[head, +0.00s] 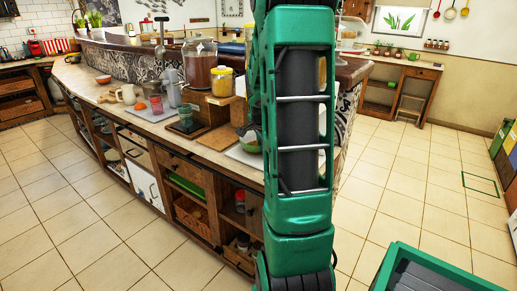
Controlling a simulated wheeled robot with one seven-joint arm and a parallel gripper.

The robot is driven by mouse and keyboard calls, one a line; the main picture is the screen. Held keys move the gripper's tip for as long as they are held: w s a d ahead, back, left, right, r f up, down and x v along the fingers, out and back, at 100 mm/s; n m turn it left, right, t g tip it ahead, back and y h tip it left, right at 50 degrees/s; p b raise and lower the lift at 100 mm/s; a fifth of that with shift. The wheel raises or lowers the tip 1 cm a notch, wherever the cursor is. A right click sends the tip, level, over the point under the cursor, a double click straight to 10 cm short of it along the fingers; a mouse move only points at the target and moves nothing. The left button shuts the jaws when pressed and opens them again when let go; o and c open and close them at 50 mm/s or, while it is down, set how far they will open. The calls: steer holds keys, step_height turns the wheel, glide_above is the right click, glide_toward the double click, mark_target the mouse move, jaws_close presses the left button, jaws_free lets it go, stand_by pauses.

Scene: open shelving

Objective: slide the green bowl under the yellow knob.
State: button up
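My gripper is hidden behind my arm. A small dark part shows at the arm's left edge, just above the bowl, and I cannot tell what it is.
Open shelves (192,214) lie below. The tiled floor (80,245) in front is clear.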

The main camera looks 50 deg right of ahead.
steer(key=shift+o, duration=1.3)
steer(key=shift+s+d, duration=0.1)
steer(key=v, duration=1)
steer(key=shift+a+r, duration=0.25)
steer(key=s+a+f+n+g+y, duration=0.1)
steer(key=s+a+f+n+y, duration=0.1)
steer(key=s+a+n, duration=0.6)
steer(key=s+a+f+n+g+y, duration=0.1)
steer(key=s+a+n, duration=0.7)
steer(key=a, duration=0.8)
steer(key=s+g+y, duration=0.1)
steer(key=s+y, duration=0.1)
steer(key=shift+s+a+f, duration=0.35)
steer(key=shift+s+f, duration=0.05)
steer(key=shift+c, duration=0.5)
